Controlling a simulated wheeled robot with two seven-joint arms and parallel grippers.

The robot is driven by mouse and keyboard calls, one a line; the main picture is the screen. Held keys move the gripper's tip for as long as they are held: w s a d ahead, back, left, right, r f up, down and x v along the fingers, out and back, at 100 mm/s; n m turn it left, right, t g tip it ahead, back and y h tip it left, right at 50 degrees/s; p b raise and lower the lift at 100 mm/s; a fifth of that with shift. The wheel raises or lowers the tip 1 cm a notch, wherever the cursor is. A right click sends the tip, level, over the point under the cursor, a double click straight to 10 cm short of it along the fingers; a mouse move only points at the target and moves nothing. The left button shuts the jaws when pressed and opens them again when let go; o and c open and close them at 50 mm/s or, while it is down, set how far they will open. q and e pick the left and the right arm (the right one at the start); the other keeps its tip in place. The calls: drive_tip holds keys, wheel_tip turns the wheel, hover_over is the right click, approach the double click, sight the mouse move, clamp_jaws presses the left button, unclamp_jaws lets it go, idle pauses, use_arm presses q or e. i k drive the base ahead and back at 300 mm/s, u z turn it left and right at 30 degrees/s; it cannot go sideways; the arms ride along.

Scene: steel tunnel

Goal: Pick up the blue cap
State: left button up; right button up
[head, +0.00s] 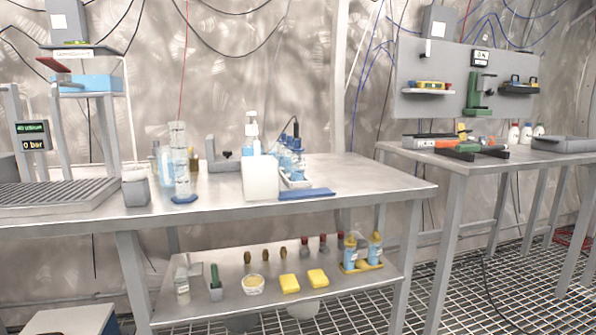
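I cannot clearly make out a separate blue cap. Small blue parts show on the bottle rack (296,183), which stands on the steel table (225,205); the pieces there are too small to tell apart. A flat blue piece (307,194) lies near the table's front edge, just in front of the rack. A clear graduated cylinder (181,165) with a blue foot stands left of a white block (260,178). Neither of my grippers is in view.
A drain rack (50,196) fills the table's left. A second table (430,157) stands right. The table's right end is clear.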

sight(297, 147)
drive_tip(key=u, duration=0.35)
drive_tip(key=i, duration=0.6)
drive_tip(key=z, duration=1.7)
